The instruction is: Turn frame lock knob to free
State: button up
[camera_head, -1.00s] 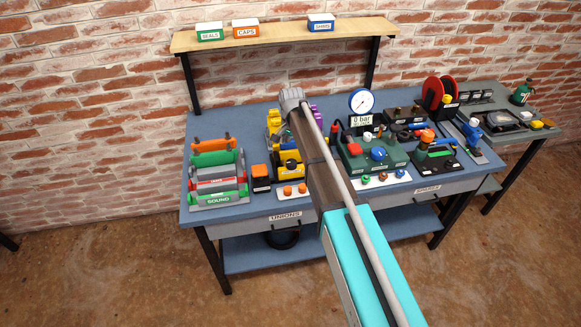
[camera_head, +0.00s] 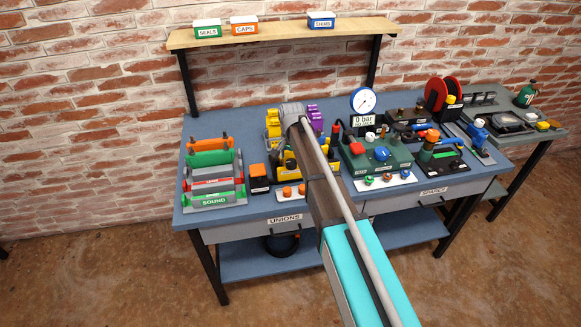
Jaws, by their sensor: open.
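I cannot tell which part is the frame lock knob; no label for it is legible. The green block (camera_head: 372,166) under the pressure gauge (camera_head: 363,101) carries a blue knob (camera_head: 382,154) and a red knob (camera_head: 357,148). A green and black device (camera_head: 440,158) stands to its right, with an orange-topped part (camera_head: 432,136). A yellow and black device (camera_head: 282,160) stands left of my arm, partly covered by it. My arm reaches over the middle of the bench. My gripper is hidden behind my own arm.
The blue bench (camera_head: 185,214) is crowded. A wooden shelf (camera_head: 280,34) with labelled boxes spans above. A red reel (camera_head: 440,92) stands back right. The floor in front is clear.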

jog(key=shift+f+b, duration=0.5)
jog(key=shift+f, duration=0.2)
jog(key=c, duration=1)
jog(key=shift+a, duration=0.3)
jog(key=shift+c, duration=0.7)
jog(key=shift+d, duration=0.25)
